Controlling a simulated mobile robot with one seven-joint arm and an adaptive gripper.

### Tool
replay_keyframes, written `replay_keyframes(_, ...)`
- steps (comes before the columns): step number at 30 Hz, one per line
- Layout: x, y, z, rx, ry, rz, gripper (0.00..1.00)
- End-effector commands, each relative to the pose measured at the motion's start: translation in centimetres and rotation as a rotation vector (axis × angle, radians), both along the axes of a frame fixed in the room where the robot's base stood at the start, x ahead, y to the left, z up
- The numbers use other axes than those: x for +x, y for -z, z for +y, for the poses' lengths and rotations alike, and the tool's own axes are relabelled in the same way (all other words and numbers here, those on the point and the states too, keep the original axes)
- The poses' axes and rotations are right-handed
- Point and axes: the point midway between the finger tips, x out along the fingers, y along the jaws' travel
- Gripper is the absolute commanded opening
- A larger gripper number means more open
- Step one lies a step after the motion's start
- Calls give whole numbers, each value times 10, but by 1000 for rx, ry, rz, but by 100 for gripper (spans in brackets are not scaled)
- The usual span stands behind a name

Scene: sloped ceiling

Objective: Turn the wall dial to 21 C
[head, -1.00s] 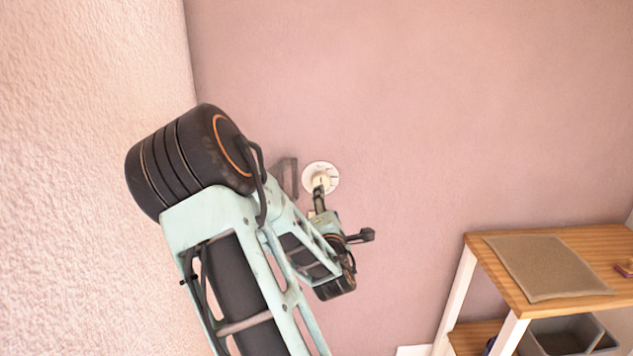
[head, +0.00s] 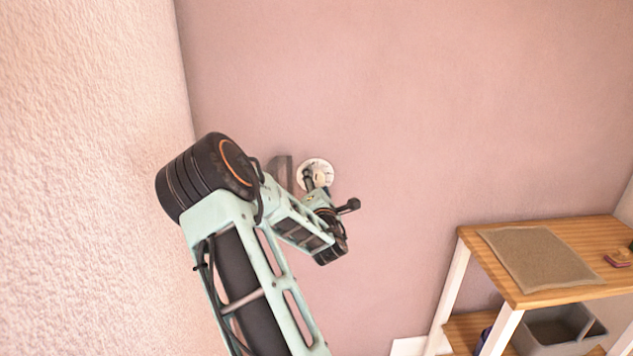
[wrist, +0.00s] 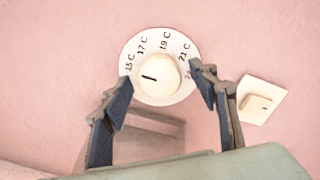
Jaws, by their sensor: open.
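The wall dial (wrist: 187,49) is a round white plate with temperature labels; 15 C, 17 C, 19 C and 21 C can be read, and a label at lower right is partly hidden by a finger. Its cream knob (wrist: 165,72) has a short black mark at its left side, pointing left, just below the 15 C label. My gripper (wrist: 163,90) is open, one finger left and one right of the knob, with gaps visible. In the head view the dial (head: 314,163) is on the pink wall, partly covered by my gripper (head: 316,184).
A white switch plate (wrist: 259,101) is on the wall just right of my right finger. A wooden table (head: 560,295) with a brown mat (head: 540,258) stands at the right, a grey bin (head: 556,332) below it. A textured wall (head: 80,170) is close on the left.

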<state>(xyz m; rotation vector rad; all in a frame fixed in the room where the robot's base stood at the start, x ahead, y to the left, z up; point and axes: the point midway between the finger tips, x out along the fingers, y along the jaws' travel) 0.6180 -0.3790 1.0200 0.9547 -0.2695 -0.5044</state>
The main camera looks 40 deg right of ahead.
Motion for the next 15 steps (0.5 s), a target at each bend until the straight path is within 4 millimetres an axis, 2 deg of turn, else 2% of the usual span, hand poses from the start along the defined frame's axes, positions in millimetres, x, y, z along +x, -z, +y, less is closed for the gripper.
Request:
replay_keyframes(12, 7, 0, -4, 1, 1, 0, 54)
replay_keyframes(15, 7, 0, -4, 1, 1, 0, 44)
